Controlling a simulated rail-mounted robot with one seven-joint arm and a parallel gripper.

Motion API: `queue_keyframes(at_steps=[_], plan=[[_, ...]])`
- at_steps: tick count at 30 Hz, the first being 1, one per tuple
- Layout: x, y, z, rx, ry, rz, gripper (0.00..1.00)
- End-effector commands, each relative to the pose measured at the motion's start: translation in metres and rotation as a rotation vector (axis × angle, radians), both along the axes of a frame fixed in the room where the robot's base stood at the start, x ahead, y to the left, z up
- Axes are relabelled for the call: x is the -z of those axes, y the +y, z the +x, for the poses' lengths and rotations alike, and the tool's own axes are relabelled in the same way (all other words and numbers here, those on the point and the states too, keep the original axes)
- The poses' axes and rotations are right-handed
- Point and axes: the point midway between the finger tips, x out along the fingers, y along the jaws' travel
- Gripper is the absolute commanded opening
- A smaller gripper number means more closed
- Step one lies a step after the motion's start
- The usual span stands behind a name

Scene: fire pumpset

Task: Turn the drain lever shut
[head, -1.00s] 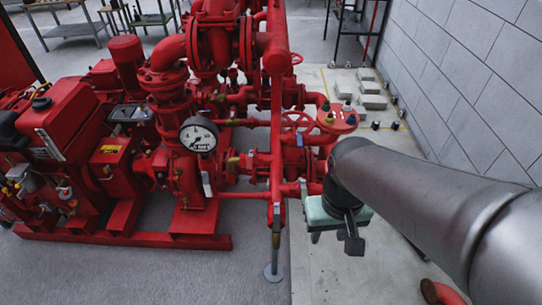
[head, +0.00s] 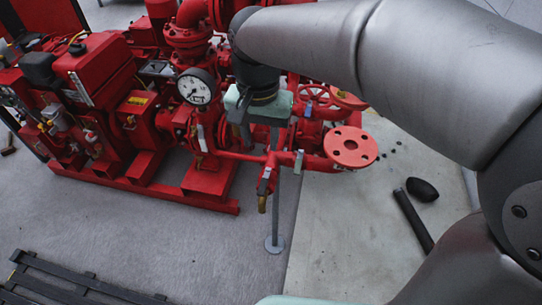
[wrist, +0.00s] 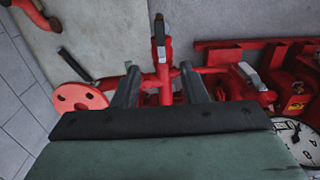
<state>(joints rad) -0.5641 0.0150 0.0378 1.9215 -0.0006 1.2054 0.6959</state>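The drain valve hangs at the lower end of a red pipe, with a brass outlet (head: 262,204) at its bottom. Its short grey drain lever (head: 266,178) lies along the valve body and points roughly the same way. In the wrist view the drain lever (wrist: 159,30) shows at the top centre, beyond my fingertips. My gripper (wrist: 158,85) is open and empty, with a red pipe visible between its two fingers. In the head view my gripper (head: 259,135) is above the drain valve, apart from it, and its fingers are partly hidden.
A red flange (head: 351,147) sits right of the valve, with another grey lever (head: 298,160) beside it. A pressure gauge (head: 196,86) is at left. A thin support post (head: 275,215) stands behind the outlet.

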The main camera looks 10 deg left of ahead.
Motion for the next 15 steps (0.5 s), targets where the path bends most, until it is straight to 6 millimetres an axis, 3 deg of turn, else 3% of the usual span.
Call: queue_keyframes(at_steps=[15], plan=[[0.113, -0.001, -0.001, -0.002, 0.004, -0.003, 0.39]])
